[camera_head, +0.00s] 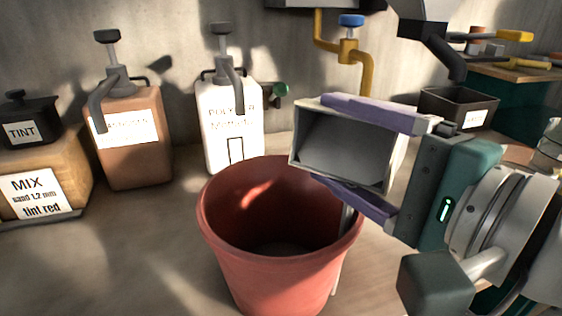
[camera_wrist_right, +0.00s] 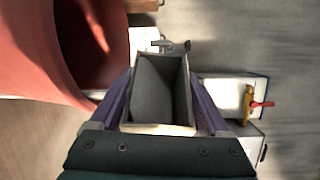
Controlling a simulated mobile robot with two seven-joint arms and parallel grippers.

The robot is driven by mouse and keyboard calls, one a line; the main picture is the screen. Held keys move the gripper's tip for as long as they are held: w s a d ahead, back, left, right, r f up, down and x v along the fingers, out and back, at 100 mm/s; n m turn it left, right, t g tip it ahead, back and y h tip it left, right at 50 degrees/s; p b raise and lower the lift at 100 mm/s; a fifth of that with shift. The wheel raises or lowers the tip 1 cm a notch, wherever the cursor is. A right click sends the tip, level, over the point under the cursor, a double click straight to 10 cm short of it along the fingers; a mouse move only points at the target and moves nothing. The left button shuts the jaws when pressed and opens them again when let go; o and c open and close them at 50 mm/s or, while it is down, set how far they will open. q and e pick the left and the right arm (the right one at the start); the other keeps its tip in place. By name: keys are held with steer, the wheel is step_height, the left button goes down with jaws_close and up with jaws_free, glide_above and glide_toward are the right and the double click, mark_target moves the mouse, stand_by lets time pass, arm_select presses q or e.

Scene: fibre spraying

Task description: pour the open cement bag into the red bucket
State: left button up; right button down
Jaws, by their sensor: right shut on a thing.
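The open cement bag (camera_head: 345,150) is a pale, box-like bag with a grey inside. It lies tilted on its side above the right rim of the red bucket (camera_head: 290,285), its open mouth facing left and towards the camera. My right gripper (camera_head: 335,138) is shut on the bag, one purple finger above it and one below. In the right wrist view the bag (camera_wrist_right: 155,95) sits between the fingers, with the bucket (camera_wrist_right: 35,50) to its left. The bucket stands upright, its inside dark at the bottom. No falling powder shows. My left gripper is not in view.
A brown pump container (camera_head: 140,160) and a white pump container (camera_head: 225,145) stand behind the bucket. A box labelled MIX (camera_head: 60,165) and a black TINT pot (camera_head: 25,120) are at left. A yellow pipe (camera_head: 340,45) with a blue tap is behind the bag. The left front table is clear.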

steer(key=shift+r+n, duration=0.15)
steer(key=shift+n, duration=0.25)
steer(key=shift+s+a+n+t+b, duration=0.2)
steer(key=shift+n+t+b, duration=0.1)
steer(key=shift+n+t, duration=0.15)
stand_by(0.6)
steer(key=shift+s+n+y+b, duration=0.15)
steer(key=shift+n+y+b, duration=0.15)
steer(key=shift+n, duration=0.35)
stand_by(0.4)
steer(key=shift+s+a+r+n+t, duration=0.1)
steer(key=shift+r+n+t, duration=0.15)
steer(key=shift+r+n, duration=0.15)
steer(key=shift+s+r+n+y, duration=0.1)
steer(key=shift+r+n+y, duration=0.25)
steer(key=shift+n, duration=0.15)
stand_by(0.4)
steer(key=shift+s+a+n+y+b, duration=0.25)
steer(key=shift+n+y+b, duration=0.15)
steer(key=shift+n, duration=0.5)
stand_by(0.5)
steer(key=shift+f+n+b, duration=0.1)
steer(key=shift+n+b, duration=0.2)
steer(key=shift+n, duration=0.1)
steer(key=shift+s+a+f+n+y+b, duration=0.1)
steer(key=shift+s+n+y+b, duration=0.15)
steer(key=shift+n+y+b, duration=0.4)
stand_by(0.7)
